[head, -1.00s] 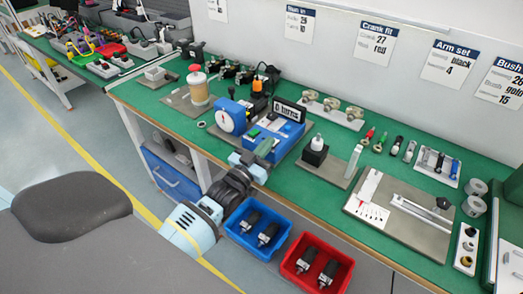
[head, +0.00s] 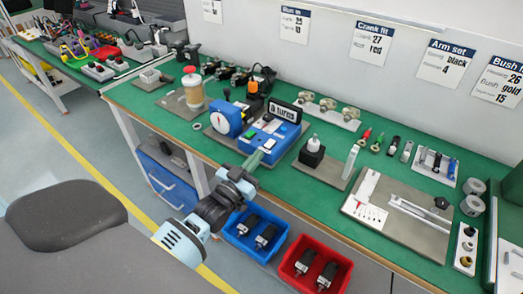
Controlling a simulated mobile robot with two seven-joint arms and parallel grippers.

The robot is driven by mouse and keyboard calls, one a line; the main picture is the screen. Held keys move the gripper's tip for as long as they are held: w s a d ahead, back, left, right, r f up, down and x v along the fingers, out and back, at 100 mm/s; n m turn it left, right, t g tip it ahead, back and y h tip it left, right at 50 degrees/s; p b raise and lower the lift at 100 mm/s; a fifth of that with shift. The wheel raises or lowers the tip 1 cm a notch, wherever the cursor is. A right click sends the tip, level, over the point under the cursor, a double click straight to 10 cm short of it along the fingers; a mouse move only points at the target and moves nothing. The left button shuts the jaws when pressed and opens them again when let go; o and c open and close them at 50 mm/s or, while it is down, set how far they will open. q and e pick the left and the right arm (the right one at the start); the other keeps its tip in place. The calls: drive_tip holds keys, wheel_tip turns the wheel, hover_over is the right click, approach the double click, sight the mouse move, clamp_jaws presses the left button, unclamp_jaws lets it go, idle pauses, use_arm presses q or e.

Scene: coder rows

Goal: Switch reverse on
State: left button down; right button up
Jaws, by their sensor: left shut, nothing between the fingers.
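A blue winding unit (head: 285,139) stands on the green bench at the middle. It has a black display (head: 284,110) reading turns, a pale top panel with small controls, including a green one (head: 250,133), and a dial (head: 221,121) at its left. I cannot read which control is marked reverse or how it is set. My left gripper (head: 257,157) is shut and empty, just in front of the unit's near-left edge, apart from the controls as far as I can tell. It hides part of the unit's front. My right gripper is not in view.
A red-topped jar (head: 193,93) stands behind left. A black block with a white knob (head: 312,152) stands close to the right. Blue (head: 240,246) and red (head: 288,271) bins with dark parts lie below the bench's front edge. A grey fixture plate (head: 420,232) is farther right.

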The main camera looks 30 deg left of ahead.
use_arm(q)
drive_tip(key=shift+v, duration=2.2)
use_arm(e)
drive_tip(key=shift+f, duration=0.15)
use_arm(q)
drive_tip(key=shift+r, duration=0.15)
